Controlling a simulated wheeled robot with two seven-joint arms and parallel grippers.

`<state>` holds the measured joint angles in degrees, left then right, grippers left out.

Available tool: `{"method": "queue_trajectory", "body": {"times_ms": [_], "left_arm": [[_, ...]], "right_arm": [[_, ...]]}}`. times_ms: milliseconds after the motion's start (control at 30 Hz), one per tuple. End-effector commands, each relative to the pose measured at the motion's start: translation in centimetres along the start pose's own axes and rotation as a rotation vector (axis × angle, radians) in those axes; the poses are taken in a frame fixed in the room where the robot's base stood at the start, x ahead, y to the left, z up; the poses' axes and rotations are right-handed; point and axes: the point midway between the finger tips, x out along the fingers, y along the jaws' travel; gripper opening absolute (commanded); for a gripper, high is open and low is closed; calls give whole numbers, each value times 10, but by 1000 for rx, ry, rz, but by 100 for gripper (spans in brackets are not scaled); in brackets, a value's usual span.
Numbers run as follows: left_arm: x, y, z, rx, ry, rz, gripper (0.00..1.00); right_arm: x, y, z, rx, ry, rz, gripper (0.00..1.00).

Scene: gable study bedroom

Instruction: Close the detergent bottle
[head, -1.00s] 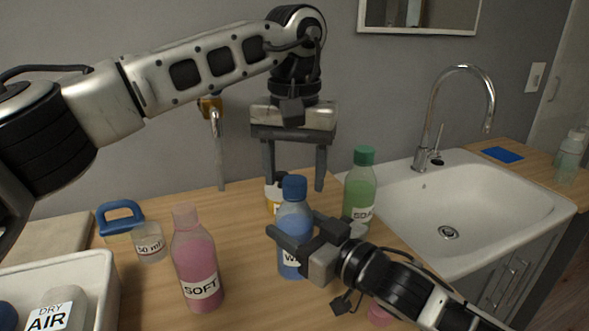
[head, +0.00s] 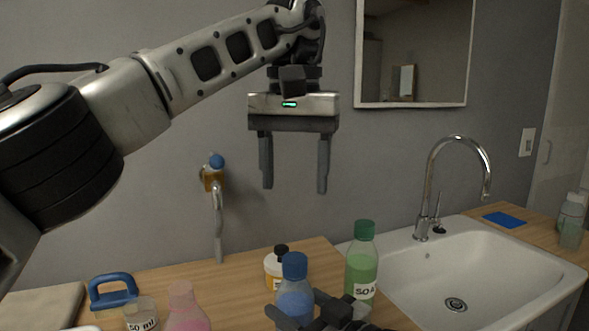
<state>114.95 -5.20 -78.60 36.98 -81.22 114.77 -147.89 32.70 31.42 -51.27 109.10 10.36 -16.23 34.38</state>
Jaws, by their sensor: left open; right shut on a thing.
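No label reading detergent is legible. A blue bottle (head: 294,302) stands upright at the bottom centre of the head view, with a blue cap (head: 294,265) on its top. Whether the cap is tight cannot be told. My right gripper (head: 297,314) is shut on this bottle's body, its lower part cut off by the frame. My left gripper (head: 294,190) is open and empty, fingers pointing down, well above the cap. A pink bottle (head: 183,308) is to the left and a green bottle (head: 361,275) with a green cap stands to the right.
A small black-topped bottle (head: 275,268) stands just behind the blue bottle. A blue-handled object (head: 113,290) and a 50 ml cup (head: 141,316) are at left. The sink (head: 480,270) and faucet (head: 430,190) are at right.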

Motion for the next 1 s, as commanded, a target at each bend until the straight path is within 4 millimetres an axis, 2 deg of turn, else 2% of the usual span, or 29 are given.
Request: {"method": "queue_trajectory", "body": {"times_ms": [267,300,367,400,667,767,867,1000], "left_arm": [[-2,0,0,0,0,0,58],[-2,0,0,0,0,0,58],[-1,0,0,0,0,0,58],[-1,0,0,0,0,0,58],[-1,0,0,0,0,0,58],[0,0,0,0,0,0,58],[1,0,0,0,0,0,58],[5,0,0,0,0,0,58]], "right_arm": [[0,0,1,1,-1,0,0],[0,0,1,1,-1,0,62],[0,0,1,1,-1,0,79],[0,0,1,1,-1,0,82],[-1,0,0,1,-1,0,82],[-7,1,2,1,-2,2,82],[-20,1,2,0,-3,2,82],[-52,0,4,1,-5,1,82]]}}
